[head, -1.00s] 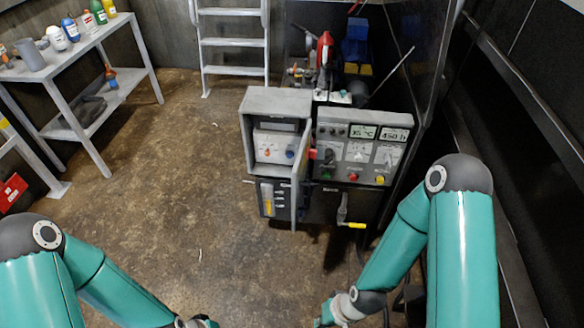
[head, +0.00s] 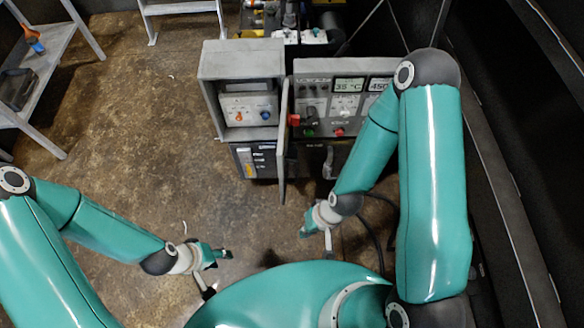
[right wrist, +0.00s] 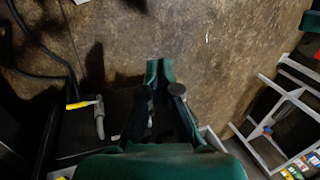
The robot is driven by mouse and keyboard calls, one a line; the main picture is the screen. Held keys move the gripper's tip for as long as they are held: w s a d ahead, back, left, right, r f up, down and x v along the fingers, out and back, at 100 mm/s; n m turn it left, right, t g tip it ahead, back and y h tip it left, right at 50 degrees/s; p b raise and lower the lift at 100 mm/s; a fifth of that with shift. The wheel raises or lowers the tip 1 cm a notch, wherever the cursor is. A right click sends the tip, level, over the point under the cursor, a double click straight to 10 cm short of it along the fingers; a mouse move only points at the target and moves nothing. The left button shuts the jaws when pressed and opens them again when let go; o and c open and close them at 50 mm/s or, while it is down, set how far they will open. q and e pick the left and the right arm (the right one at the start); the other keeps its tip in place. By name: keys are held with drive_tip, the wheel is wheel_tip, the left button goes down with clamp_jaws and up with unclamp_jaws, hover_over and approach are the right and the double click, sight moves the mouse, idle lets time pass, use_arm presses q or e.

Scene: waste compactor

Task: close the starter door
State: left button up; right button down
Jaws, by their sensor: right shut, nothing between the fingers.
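The starter door (head: 284,140) is a thin grey panel, seen nearly edge-on in the head view. It stands open, swung out toward me from the right side of the grey starter box (head: 210,92). Inside the box is a light panel (head: 250,110) with an orange and a blue knob. My right gripper (head: 304,232) is shut and empty, below and right of the door, apart from it. It also shows in the right wrist view (right wrist: 160,72) over bare floor. My left gripper (head: 222,255) hangs low, left of the door and apart from it; its jaw opening is too small to judge.
A control panel (head: 318,88) with displays and buttons adjoins the box on the right. A crank with a yellow handle (right wrist: 80,104) shows in the right wrist view. A grey shelf (head: 50,62) stands at left. The brown floor before the box is mostly clear.

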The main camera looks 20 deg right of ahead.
drive_tip(key=shift+w, duration=0.1)
drive_tip(key=m+t+y+b, duration=0.35)
drive_tip(key=m+b, duration=0.45)
drive_tip(key=m, duration=1.2)
approach(283, 179)
drive_tip(key=shift+g+y, duration=0.35)
drive_tip(key=shift+y, duration=0.1)
drive_tip(key=f, duration=0.1)
drive_tip(key=w+a+f+b, duration=0.2)
drive_tip(key=shift+f, duration=0.3)
drive_tip(key=shift+w+a, duration=0.25)
drive_tip(key=shift+a, duration=0.4)
